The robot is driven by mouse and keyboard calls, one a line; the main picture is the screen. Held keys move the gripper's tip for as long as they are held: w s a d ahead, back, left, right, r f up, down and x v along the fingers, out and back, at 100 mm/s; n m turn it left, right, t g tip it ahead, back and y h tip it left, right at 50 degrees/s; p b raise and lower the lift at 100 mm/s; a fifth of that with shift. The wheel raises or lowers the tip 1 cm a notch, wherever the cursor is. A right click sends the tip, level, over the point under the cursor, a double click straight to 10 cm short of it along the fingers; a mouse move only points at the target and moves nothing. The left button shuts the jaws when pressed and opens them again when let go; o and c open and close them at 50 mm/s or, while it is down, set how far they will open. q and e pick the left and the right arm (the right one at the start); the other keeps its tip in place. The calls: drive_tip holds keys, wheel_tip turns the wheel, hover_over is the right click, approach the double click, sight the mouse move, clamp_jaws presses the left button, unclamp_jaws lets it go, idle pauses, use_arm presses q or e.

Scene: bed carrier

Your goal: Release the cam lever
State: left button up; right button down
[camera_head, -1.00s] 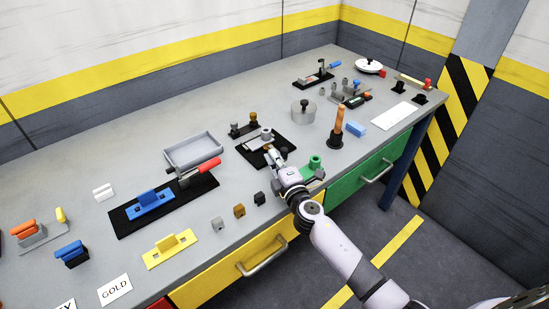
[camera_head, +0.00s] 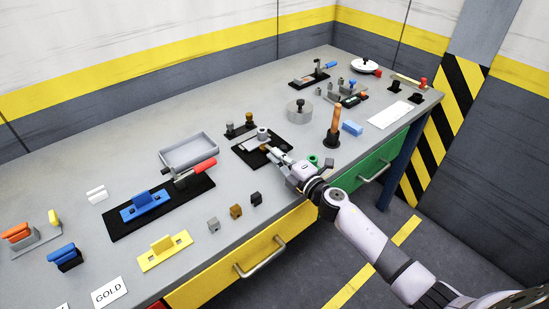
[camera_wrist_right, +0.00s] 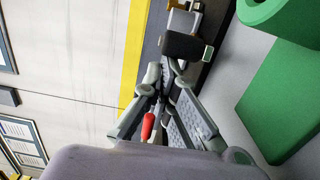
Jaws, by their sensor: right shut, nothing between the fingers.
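The clamp fixture on a black plate (camera_head: 244,154) sits mid-bench; it has a grey body with a pale round top (camera_head: 262,132). I take this to be the cam lever's fixture, but the lever is small and partly hidden by my gripper in the head view. In the right wrist view a black-ended lever (camera_wrist_right: 185,47) lies just ahead of the fingertips, with grey metal parts behind it. My right gripper (camera_head: 271,153) is shut and empty at the plate's front edge; its closed fingers also show in the right wrist view (camera_wrist_right: 165,78). I cannot tell whether they touch the lever. My left gripper is not in view.
A green ring-shaped part (camera_head: 313,160) stands close to the right of my gripper. A red-handled clamp (camera_head: 203,166) is to the left.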

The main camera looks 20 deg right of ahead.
drive_tip(key=d+n+y, duration=0.1)
drive_tip(key=g+y+b, duration=0.1)
drive_tip(key=shift+w+d+f+n+y, duration=0.1)
drive_tip(key=shift+w+d+n+y, duration=0.05)
drive_tip(key=shift+d+n+y, duration=0.2)
drive_tip(key=shift+w+d, duration=0.15)
drive_tip(key=shift+d, duration=0.25)
